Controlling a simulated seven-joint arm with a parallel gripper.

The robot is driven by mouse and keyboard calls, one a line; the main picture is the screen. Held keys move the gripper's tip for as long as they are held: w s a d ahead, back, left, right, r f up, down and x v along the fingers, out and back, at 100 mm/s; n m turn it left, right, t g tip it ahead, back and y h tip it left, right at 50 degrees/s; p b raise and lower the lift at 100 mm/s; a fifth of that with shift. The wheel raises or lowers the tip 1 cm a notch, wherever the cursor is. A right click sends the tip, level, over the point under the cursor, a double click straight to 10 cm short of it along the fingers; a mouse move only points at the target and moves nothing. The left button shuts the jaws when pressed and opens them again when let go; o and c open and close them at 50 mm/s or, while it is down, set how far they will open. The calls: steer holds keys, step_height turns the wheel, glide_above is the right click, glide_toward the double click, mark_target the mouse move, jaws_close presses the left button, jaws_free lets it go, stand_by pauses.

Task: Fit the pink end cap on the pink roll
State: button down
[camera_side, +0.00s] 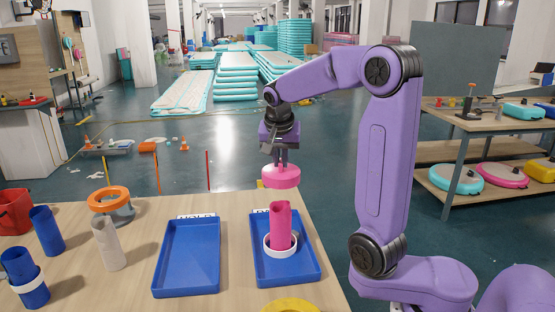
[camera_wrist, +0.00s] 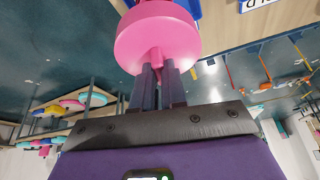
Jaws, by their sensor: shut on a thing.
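The pink end cap (camera_side: 281,177) is a round disc held in my gripper (camera_side: 281,158). In the wrist view the pink end cap (camera_wrist: 157,38) fills the top middle, and the fingers of my gripper (camera_wrist: 159,72) are shut on its small central stem. The pink roll (camera_side: 280,227) stands upright inside a white ring (camera_side: 267,246) in the right blue tray (camera_side: 301,270). The cap is above the roll, with a small gap between them in the side view. The cap hides the roll in the wrist view.
An empty blue tray (camera_side: 187,258) lies to the left. A grey-white roll (camera_side: 108,244), blue rolls (camera_side: 46,231), an orange ring on a stand (camera_side: 109,200) and a red bucket (camera_side: 14,211) stand further left. A yellow ring (camera_side: 291,305) is at the front edge.

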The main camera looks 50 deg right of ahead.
mark_target(280, 172)
steer(key=shift+f, duration=2.5)
steer(key=shift+f, duration=1.8)
steer(key=c, duration=1.1)
jaws_free()
steer(key=shift+r, duration=0.15)
steer(key=shift+r, duration=3.4)
steer(key=shift+a, duration=0.1)
